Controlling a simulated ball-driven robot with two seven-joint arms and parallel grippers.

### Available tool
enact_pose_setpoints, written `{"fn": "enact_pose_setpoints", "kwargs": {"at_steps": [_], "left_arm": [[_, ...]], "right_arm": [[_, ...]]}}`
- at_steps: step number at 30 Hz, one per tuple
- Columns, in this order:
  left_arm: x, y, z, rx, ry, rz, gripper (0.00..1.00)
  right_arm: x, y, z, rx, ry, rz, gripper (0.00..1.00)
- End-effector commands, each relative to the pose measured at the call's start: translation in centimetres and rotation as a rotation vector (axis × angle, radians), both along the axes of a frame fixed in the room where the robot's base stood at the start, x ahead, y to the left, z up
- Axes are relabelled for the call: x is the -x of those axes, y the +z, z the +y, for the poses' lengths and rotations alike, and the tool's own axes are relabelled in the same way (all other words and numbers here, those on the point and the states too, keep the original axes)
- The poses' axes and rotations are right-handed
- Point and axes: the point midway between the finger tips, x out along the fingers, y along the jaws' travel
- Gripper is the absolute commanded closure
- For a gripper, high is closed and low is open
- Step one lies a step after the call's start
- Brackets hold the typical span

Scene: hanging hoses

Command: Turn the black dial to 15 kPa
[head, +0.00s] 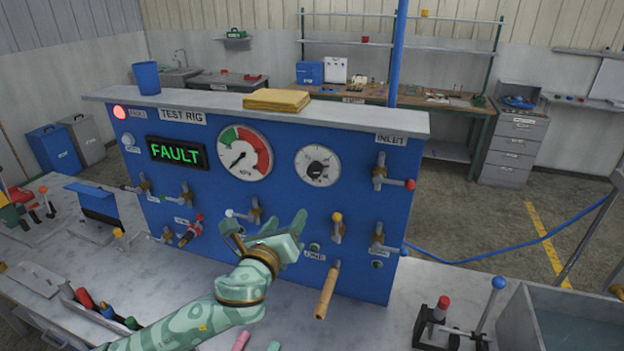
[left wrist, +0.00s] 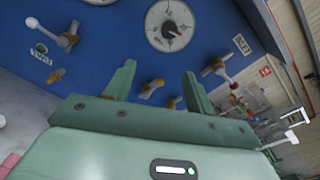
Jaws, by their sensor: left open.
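The black dial (head: 317,167) sits in the middle of a round white scale on the blue test rig panel (head: 350,250). Its marks are too small to read. In the left wrist view the dial (left wrist: 171,30) shows beyond my fingers, tilted in the picture. A large gauge (head: 245,153) with a red and green band, marked kPa, is left of it; its needle points to the lower left. My left gripper (head: 266,226) is open and empty, in front of the panel, below and left of the dial, apart from it. My right gripper is out of view.
A green FAULT display (head: 175,152) and a lit red lamp (head: 119,112) are on the panel. Several valve handles stick out, including a red-tipped inlet lever (head: 395,175) and a yellow-tipped one (head: 337,228). A wooden handle (head: 327,290) juts out below.

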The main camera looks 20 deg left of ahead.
Motion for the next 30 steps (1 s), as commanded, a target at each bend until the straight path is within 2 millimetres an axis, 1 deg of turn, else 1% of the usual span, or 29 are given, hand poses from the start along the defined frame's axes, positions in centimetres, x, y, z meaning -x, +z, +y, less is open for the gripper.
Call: {"fn": "enact_pose_setpoints", "kwargs": {"at_steps": [1, 3, 6, 8, 11, 18, 21, 25, 27, 30], "left_arm": [[-0.9, 0.8, 0.1, -0.084, -0.019, -0.027, 0.45], [-1.6, 1.4, 0.1, -0.165, -0.036, -0.049, 0.45], [-2.5, 1.6, 0.1, -0.203, -0.043, -0.057, 0.45], [-3.3, 1.7, 0.0, -0.203, -0.044, -0.058, 0.45], [-5.2, 1.7, 0.0, -0.2, -0.042, -0.058, 0.45], [-11.4, 1.6, -0.3, -0.197, -0.041, -0.057, 0.45], [-13.7, 1.6, -0.3, -0.197, -0.041, -0.056, 0.45], [-16.0, 1.5, -0.4, -0.196, -0.042, -0.055, 0.45], [-16.9, 1.4, -0.4, -0.196, -0.042, -0.055, 0.45], [-17.7, 1.5, -0.5, -0.195, -0.042, -0.055, 0.45]], "right_arm": [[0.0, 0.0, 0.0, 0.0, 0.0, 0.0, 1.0], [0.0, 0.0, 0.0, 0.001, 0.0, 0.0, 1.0], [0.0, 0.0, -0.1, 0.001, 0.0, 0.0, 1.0], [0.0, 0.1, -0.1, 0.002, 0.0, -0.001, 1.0], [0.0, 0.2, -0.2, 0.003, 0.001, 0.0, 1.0], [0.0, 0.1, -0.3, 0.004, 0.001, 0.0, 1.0], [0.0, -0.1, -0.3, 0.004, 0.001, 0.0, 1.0], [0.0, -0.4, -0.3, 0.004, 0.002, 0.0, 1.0], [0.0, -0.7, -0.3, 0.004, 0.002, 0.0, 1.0], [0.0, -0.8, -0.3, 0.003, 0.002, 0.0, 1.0]]}}
